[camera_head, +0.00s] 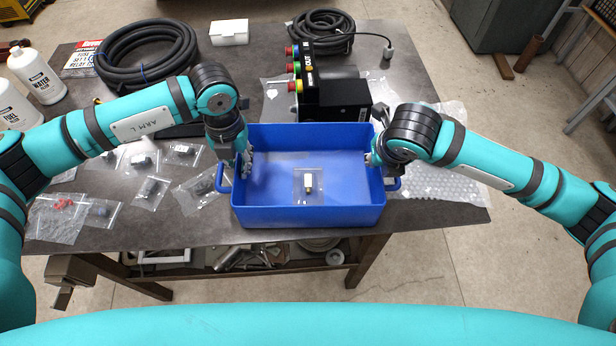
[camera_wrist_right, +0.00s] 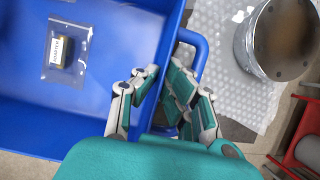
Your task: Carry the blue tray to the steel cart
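The blue tray (camera_head: 308,216) is level at the front edge of the dark table; I cannot tell whether it touches the top. A small clear bag with a labelled part (camera_head: 308,185) lies inside it; it also shows in the right wrist view (camera_wrist_right: 66,52). My left gripper (camera_head: 240,170) straddles the tray's left wall beside its handle and looks shut on it. My right gripper (camera_head: 377,160) is at the right wall; in the right wrist view its fingers (camera_wrist_right: 162,82) are closed on either side of that wall, by the handle (camera_wrist_right: 200,50). I cannot identify the steel cart.
The table (camera_head: 190,228) holds a black box with coloured buttons (camera_head: 335,95), hoses (camera_head: 148,52), small part bags (camera_head: 150,190) and bubble wrap (camera_head: 440,180). White bottles (camera_head: 35,75) stand at the left. A grey cabinet (camera_head: 500,25) is at the back right. Floor right of the table looks open.

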